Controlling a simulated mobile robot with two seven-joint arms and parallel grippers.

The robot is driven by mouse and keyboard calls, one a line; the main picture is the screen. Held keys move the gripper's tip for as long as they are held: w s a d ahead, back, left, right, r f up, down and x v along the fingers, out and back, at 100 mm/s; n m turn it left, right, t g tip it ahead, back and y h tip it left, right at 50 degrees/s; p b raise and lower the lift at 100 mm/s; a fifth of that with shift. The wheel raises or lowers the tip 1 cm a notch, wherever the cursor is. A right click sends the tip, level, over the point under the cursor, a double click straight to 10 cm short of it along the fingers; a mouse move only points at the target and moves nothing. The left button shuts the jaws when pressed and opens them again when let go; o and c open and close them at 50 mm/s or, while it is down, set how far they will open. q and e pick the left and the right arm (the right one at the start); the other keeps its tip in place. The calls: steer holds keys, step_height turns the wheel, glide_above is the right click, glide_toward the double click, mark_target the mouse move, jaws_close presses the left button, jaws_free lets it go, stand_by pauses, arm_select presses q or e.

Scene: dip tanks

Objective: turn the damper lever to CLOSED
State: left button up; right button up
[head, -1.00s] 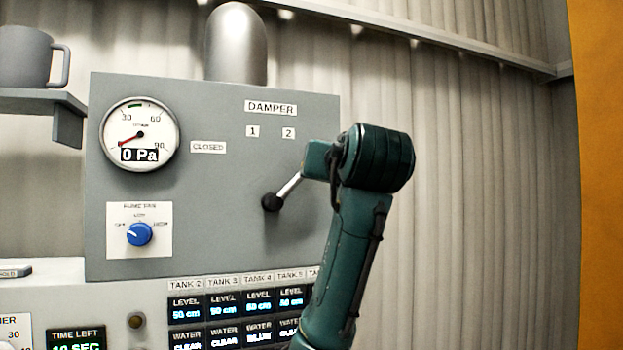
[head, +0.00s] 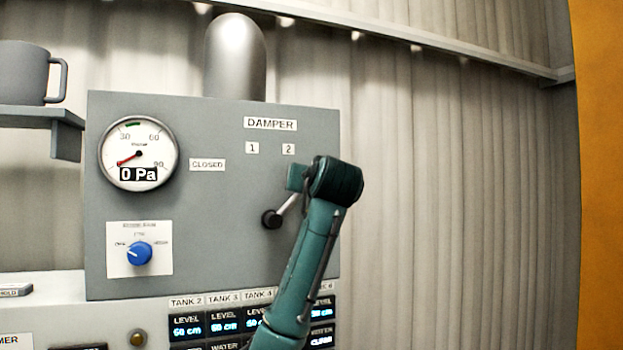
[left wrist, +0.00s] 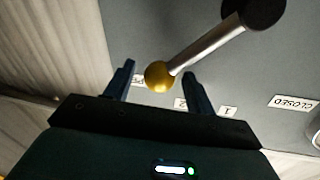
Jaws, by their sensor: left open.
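The damper lever (head: 287,206) is on the grey panel, with a black pivot and a silver rod slanting up and right. Its outer end is hidden behind my left gripper (head: 297,178) in the head view. In the left wrist view the lever's yellow ball knob (left wrist: 159,77) is between the tips of my open left gripper (left wrist: 160,70); I cannot tell whether they touch it. The CLOSED label (head: 207,165) is up and left of the pivot. The 1 label (head: 252,148) and 2 label (head: 288,149) are above. My right gripper is not in view.
A gauge (head: 139,153) reading 0 Pa and a blue knob (head: 139,253) are on the panel's left. A mug (head: 24,73) stands on a shelf at far left. Tank displays (head: 205,325) are below. Right of the panel is a bare corrugated wall (head: 450,190).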

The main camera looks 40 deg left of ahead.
arm_select(q)
steer(key=shift+c, duration=0.5)
jaws_close()
